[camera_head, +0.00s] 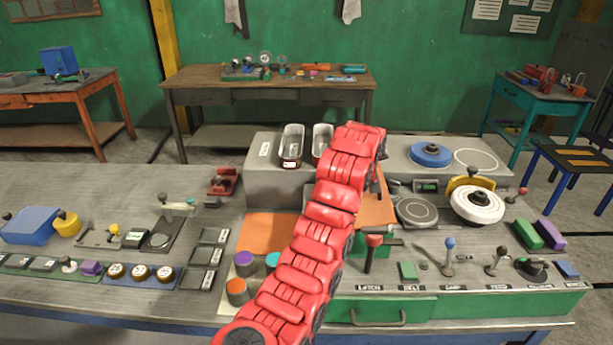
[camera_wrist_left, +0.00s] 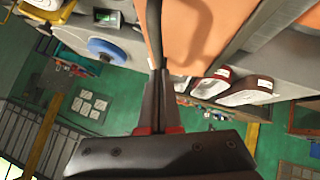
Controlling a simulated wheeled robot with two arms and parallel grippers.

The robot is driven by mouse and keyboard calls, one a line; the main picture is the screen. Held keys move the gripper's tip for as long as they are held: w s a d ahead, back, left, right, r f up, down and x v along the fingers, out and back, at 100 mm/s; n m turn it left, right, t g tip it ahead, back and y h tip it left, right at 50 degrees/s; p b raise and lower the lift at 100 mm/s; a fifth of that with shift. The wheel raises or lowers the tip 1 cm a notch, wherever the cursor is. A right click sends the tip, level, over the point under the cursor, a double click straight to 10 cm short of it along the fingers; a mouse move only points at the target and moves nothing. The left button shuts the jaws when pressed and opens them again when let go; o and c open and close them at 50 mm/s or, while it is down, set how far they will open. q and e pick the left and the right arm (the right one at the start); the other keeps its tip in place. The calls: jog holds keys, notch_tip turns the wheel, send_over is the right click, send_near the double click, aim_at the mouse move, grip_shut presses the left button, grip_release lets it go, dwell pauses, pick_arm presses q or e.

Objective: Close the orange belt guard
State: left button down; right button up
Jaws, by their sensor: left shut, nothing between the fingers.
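An orange panel (camera_head: 374,211), which looks like the belt guard, shows just right of my red arm in the head view. The arm hides part of it, and I cannot tell its exact angle. Another flat orange surface (camera_head: 264,232) lies left of the arm; I cannot tell whether it belongs to the guard. In the left wrist view a broad orange panel (camera_wrist_left: 205,32) fills the upper middle, with a dark shadow on it. My left gripper (camera_wrist_left: 154,20) is shut and empty at that panel's edge; contact is unclear. In the head view its dark fingers (camera_head: 381,181) point down.
A grey raised housing (camera_head: 265,180) carries two metal trays (camera_head: 292,146) behind the arm. To the right stand a blue disc (camera_head: 431,154), a white wheel (camera_head: 477,204) and several levers, including a red-topped one (camera_head: 373,250) close by. Colored cylinders (camera_head: 237,290) stand left of the arm.

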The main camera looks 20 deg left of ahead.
pick_arm(q)
jog(key=shift+d+f+b, duration=0.3)
jog(key=shift+d+f, duration=0.1)
jog(key=shift+f, duration=0.05)
jog(key=shift+w+d+f+b, duration=0.2)
jog(key=shift+d+f+b, duration=0.15)
jog(key=shift+f+b, duration=0.3)
jog(key=shift+r, duration=0.1)
jog(key=shift+d, duration=0.1)
